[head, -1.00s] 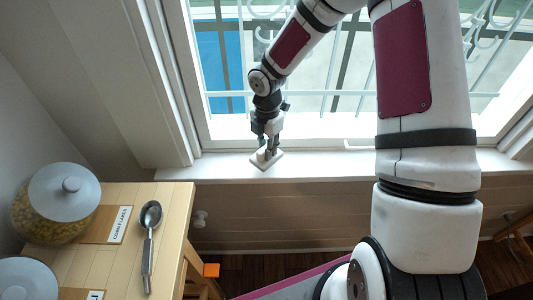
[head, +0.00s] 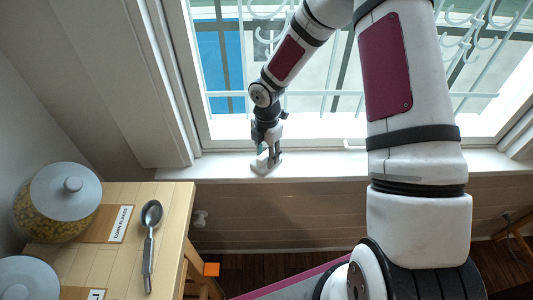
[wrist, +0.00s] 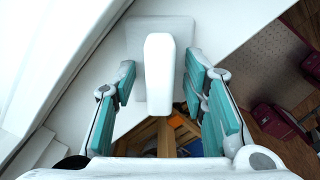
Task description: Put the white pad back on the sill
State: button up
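The white pad (head: 262,169) is at the front edge of the white window sill (head: 330,164), below my gripper (head: 268,156). In the wrist view, the pad (wrist: 135,40) is a flat white plate with a raised white block standing up between my fingers. My gripper (wrist: 165,95) is open, with teal finger pads on both sides of the block and a visible gap on each side. The pad looks to rest on the sill; its underside is hidden.
A wooden table (head: 190,215) at the left holds a lidded jar (head: 65,203), a second lid (head: 27,278) and a spoon (head: 149,245). The window frame (head: 180,110) rises left of my gripper. The sill is clear to the right.

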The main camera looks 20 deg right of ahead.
aim_at(267, 153)
notch_tip(267, 153, up, 12)
jog(key=s+d+r+m+t+h, duration=0.1)
jog(key=s+r+m, duration=0.4)
jog(key=r, duration=0.3)
jog(key=s+d+r+m+t+h, duration=0.1)
jog(key=s+r+m, duration=0.5)
jog(key=r, duration=0.3)
jog(key=s+a+r+m+t+y, duration=0.1)
jog(key=s+r+m, duration=0.2)
jog(key=s+m, duration=0.3)
jog(key=s+r+m+t+y, duration=0.1)
jog(key=s+r+m, duration=0.3)
jog(key=s, duration=0.5)
jog(key=shift+s+a+m+t, duration=0.35)
jog(key=shift+m+t, duration=0.25)
jog(key=shift+m, duration=0.6)
jog(key=shift+c, duration=0.8)
